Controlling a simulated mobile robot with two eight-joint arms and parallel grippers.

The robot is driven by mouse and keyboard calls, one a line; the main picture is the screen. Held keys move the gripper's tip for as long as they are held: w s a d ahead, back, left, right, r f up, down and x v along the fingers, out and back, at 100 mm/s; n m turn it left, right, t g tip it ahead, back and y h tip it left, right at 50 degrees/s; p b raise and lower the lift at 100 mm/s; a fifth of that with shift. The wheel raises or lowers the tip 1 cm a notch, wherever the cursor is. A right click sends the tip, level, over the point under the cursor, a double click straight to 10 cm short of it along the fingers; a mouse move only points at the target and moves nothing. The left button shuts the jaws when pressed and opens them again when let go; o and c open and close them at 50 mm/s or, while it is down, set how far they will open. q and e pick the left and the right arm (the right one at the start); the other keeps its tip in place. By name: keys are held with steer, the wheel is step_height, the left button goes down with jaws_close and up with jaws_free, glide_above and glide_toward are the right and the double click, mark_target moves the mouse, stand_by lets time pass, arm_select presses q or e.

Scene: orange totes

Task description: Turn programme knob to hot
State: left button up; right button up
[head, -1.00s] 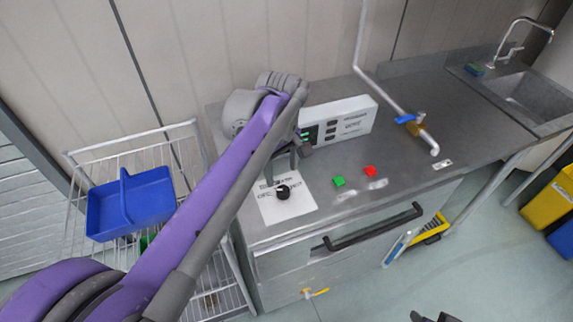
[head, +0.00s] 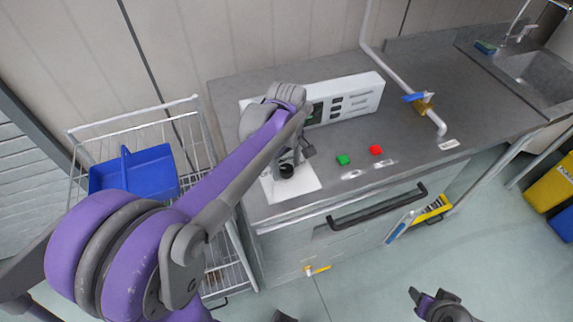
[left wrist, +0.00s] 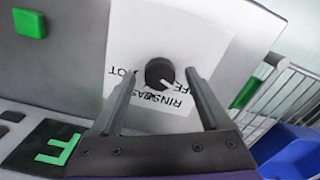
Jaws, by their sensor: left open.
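The black programme knob (head: 286,171) sits on a white label plate (head: 305,182) on the steel counter. In the left wrist view the knob (left wrist: 158,70) shows a pale pointer mark toward the lower right, near the printed words, which are partly covered. My left gripper (head: 289,160) is over the knob. In the left wrist view its two fingers are apart, one on each side of the knob, with gaps visible; I cannot tell whether either touches it. A dark part at the lower right, probably my right gripper (head: 437,305), is low over the floor; its jaw state is unclear.
A green button (head: 343,160) and a red button (head: 376,150) are right of the knob. A white display box (head: 350,102) stands behind. A pipe with a blue valve handle (head: 413,97) is further right. A wire rack with a blue bin (head: 130,171) stands left.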

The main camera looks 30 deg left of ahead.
arm_select(q)
steer(key=shift+f, duration=0.15)
jaws_close()
stand_by(0.4)
